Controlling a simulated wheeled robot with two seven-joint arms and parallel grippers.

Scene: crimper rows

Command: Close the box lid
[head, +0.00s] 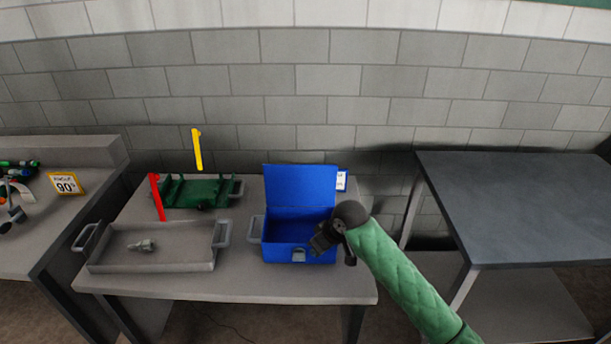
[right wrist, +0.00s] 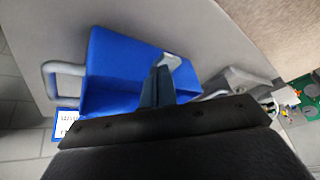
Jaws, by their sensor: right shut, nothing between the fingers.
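The blue box (head: 287,253) stands on the grey table, right of its middle. Its lid (head: 299,185) is open and stands up at the back, toward the wall. My right gripper (head: 321,243) is shut and empty at the box's front right corner, in front of the opening; the head view does not show clearly whether it touches the box. In the right wrist view the shut fingers (right wrist: 158,88) appear over the blue box (right wrist: 120,60), and its grey handle (right wrist: 62,72) shows on the left. My left gripper is not in view.
A grey tray (head: 190,268) holding a small metal part (head: 142,246) stands left of the box. Behind it is a green fixture (head: 200,192) with red and yellow upright pieces. A dark table (head: 530,200) stands at the right, and its top is clear.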

